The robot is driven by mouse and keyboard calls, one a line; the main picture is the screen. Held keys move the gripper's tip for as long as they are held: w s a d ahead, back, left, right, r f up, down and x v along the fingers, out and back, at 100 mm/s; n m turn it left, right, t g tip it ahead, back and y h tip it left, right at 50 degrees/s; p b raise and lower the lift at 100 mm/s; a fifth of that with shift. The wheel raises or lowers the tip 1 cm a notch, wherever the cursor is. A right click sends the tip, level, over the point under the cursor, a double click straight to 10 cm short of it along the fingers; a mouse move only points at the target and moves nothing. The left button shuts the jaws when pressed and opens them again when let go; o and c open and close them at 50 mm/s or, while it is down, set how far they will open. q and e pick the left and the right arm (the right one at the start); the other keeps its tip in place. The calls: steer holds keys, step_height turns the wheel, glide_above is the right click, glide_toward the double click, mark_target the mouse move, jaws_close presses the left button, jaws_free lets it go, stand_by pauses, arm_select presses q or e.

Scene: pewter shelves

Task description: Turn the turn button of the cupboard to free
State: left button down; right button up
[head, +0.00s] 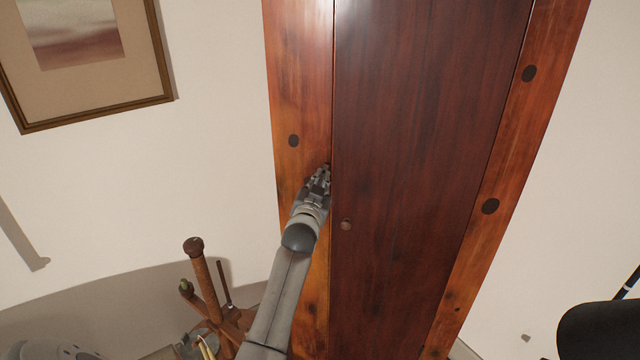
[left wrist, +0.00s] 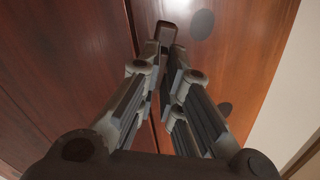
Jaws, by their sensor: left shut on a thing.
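The tall wooden cupboard has a dark red-brown door (head: 420,120) in a lighter orange-brown frame. The door looks shut in its frame. The turn button is a small brown piece by the door's left seam, mostly hidden by my gripper in the head view. In the left wrist view the turn button (left wrist: 167,29) shows between the fingertips. My left gripper (head: 322,174) is shut on it, with the arm reaching up from below. How the button lies relative to the seam is hard to tell. My right gripper is not in view.
A small round knob (head: 346,225) sits on the door, right of my left arm. A wooden stand (head: 205,283) with several items is at lower left. A dark rounded object (head: 600,330) is at lower right. A framed picture (head: 90,95) hangs on the left wall.

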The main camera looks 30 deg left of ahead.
arm_select(q)
steer(key=shift+f+n, duration=0.15)
steer(key=shift+n, duration=1.85)
steer(key=c, duration=1.6)
jaws_free()
steer(key=shift+s, duration=0.1)
steer(key=v, duration=1.2)
